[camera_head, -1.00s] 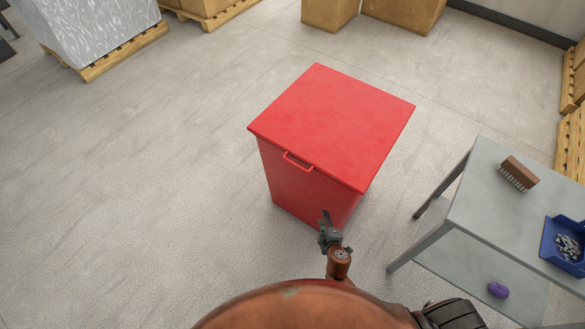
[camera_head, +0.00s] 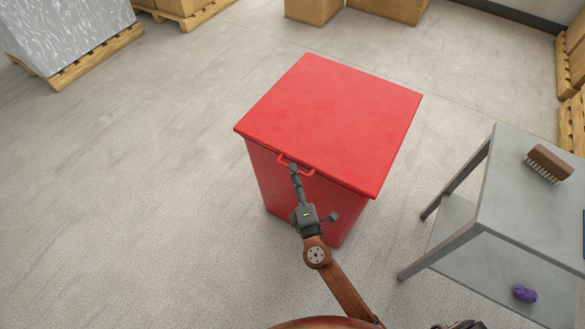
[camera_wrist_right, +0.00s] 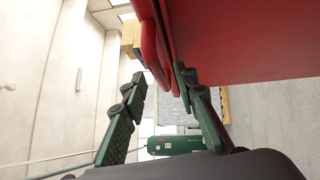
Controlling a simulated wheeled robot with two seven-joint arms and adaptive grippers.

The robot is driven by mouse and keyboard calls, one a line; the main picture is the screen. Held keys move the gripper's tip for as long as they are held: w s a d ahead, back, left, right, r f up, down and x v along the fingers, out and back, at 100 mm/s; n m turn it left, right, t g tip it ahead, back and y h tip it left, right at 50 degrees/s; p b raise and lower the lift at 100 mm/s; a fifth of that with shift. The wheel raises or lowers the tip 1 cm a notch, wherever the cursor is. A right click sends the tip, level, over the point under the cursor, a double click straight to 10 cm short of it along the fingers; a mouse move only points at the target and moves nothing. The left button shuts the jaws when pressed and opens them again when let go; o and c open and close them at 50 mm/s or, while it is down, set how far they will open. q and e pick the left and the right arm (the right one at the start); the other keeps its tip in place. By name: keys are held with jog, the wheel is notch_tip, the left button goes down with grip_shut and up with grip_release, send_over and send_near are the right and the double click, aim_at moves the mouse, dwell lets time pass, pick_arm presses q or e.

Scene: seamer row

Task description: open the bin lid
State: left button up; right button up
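The red bin (camera_head: 290,193) stands on the floor in the middle of the head view. Its flat red lid (camera_head: 335,120) is closed. A red bar handle (camera_head: 306,171) sticks out from the lid's front edge. My right gripper (camera_head: 295,172) is at the handle, its fingers partly covering it. In the right wrist view the two fingers (camera_wrist_right: 160,80) are apart, and the handle (camera_wrist_right: 151,42) reaches down between their tips. I cannot tell whether a finger touches it. My left gripper is not in view.
A grey table (camera_head: 520,195) stands close to the bin's right, with a brush (camera_head: 549,162) on top and a purple object (camera_head: 525,294) on its lower shelf. Pallets with loads (camera_head: 65,35) and cardboard boxes (camera_head: 313,10) stand at the back. The floor left of the bin is clear.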

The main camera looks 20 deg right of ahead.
jog(key=shift+w+d+r, duration=0.15)
jog(key=shift+w, duration=1.15)
jog(key=shift+c, duration=0.4)
grip_shut()
